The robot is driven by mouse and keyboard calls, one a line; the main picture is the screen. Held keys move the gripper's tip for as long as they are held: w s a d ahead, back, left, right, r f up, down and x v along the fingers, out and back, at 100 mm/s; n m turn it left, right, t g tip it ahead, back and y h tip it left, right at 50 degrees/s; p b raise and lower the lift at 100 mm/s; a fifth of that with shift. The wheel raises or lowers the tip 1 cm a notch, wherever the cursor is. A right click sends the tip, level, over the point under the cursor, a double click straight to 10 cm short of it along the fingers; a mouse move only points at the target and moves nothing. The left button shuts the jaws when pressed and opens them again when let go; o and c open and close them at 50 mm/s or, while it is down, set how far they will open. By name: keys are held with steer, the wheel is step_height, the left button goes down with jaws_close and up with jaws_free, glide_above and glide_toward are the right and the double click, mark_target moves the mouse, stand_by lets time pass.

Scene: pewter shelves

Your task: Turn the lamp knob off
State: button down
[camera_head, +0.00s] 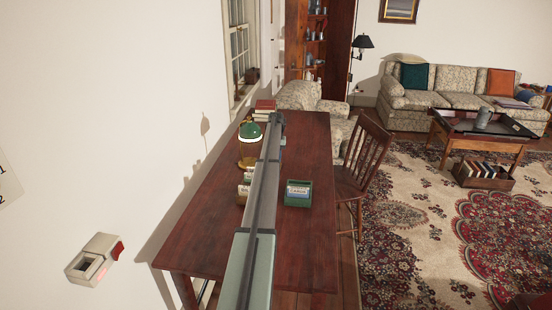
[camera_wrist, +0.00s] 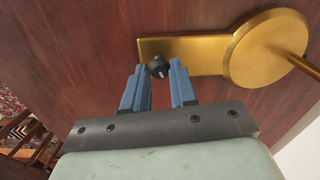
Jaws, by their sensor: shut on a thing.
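The lamp (camera_head: 249,132) has a green shade and a brass body and stands on the table, left of my arm in the head view. In the wrist view its brass base (camera_wrist: 272,48) and a flat brass plate (camera_wrist: 200,47) show against the red-brown wood. The small black lamp knob (camera_wrist: 158,69) sits on the plate, near its end, with a light mark on it. My gripper (camera_wrist: 158,72) has its two blue fingers on either side of the knob and is shut on it. In the head view my arm hides the fingers and the knob.
The dark wooden table (camera_head: 215,220) has clear room at its near end. A green card box (camera_head: 298,193) is right of my arm. Books (camera_head: 264,107) lie behind the lamp. A wooden chair (camera_head: 366,155) stands at the right edge, and a white wall (camera_head: 130,130) is on the left.

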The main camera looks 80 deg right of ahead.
steer(key=n, duration=1.3)
steer(key=shift+n, duration=0.4)
stand_by(0.3)
steer(key=c, duration=0.9)
jaws_free()
step_height(320, 180, up, 14)
steer(key=shift+f, duration=0.1)
